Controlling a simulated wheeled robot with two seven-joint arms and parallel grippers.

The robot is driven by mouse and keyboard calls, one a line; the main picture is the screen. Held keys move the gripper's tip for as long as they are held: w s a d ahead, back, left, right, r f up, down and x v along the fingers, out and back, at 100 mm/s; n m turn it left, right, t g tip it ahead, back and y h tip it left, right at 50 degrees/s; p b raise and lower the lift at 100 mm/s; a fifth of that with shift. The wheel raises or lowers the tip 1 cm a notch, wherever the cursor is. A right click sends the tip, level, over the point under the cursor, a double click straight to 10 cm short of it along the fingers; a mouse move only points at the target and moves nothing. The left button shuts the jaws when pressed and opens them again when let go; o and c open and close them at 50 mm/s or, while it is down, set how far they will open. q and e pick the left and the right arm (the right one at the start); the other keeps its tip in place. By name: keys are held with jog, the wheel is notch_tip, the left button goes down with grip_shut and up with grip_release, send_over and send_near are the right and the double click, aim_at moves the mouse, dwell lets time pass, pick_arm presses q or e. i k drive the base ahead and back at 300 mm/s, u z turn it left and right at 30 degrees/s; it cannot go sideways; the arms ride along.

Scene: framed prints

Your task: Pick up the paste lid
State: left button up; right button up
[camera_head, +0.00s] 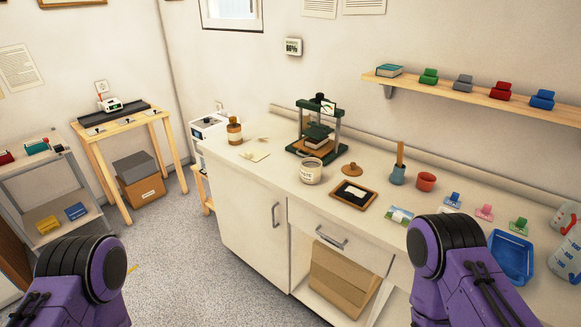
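A small round brown lid with a knob (352,170), which looks like the paste lid, lies on the white counter. It is just right of a white tub with a dark label (311,172), apart from it. The tub looks open at the top, with a greyish surface inside. Purple and black links of both my arms rise from the bottom edge, one at the left and one at the right. Neither gripper shows in this view.
A green press (318,135) stands behind the lid. A wood-framed dark tray (353,194) lies in front of it. A blue cup with a stick (398,174) and a red cup (426,181) stand to the right. An amber bottle (234,131) stands further left.

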aim_at(351, 169)
jog(key=u, duration=0.95)
jog(key=i, duration=1.45)
jog(key=z, duration=2.35)
